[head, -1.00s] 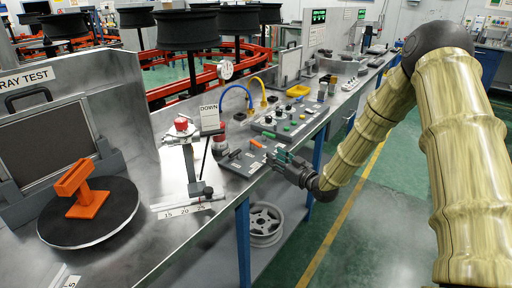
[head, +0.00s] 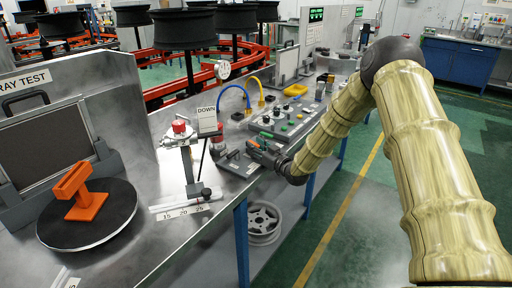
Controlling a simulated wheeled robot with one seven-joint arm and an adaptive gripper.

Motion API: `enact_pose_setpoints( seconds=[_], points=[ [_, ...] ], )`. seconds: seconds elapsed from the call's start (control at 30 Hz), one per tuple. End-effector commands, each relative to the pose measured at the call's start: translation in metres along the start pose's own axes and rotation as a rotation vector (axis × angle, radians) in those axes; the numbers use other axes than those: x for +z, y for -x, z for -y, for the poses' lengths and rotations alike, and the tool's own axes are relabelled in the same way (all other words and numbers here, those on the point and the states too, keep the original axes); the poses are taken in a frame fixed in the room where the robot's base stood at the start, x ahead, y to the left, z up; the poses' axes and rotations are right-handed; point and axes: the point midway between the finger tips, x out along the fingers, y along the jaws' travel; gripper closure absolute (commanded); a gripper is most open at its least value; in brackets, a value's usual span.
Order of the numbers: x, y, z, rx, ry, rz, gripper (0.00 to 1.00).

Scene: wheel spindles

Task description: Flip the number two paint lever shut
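A small grey lever panel (head: 236,166) lies at the bench's front edge, right of the DOWN sign. A dark lever shows on its left part, but no numbers can be read, so I cannot tell which lever is number two. My gripper (head: 252,147) is low over the right part of this panel, pointing left. It covers the levers there, and a bit of orange shows beside its fingers. I cannot tell whether it touches a lever, or how far its fingers are apart.
A control box (head: 285,121) with coloured buttons sits just behind my gripper. A stand with a DOWN sign (head: 207,121) rises left of the panel. An orange block (head: 87,190) rests on a dark turntable (head: 112,222). The green floor in front of the bench is clear.

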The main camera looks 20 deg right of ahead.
Motion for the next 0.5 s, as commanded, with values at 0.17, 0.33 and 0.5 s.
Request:
enact_pose_setpoints(
  seconds=[0.17,0.33,0.5],
  points=[
    [-0.0001,-0.0004,0.0003,0.0,0.0,0.0,0.62],
    [-0.0001,-0.0003,0.0003,0.0,0.0,0.0,0.84],
    [-0.0001,-0.0002,0.0002,0.0,0.0,0.0,1.0]
  ],
)
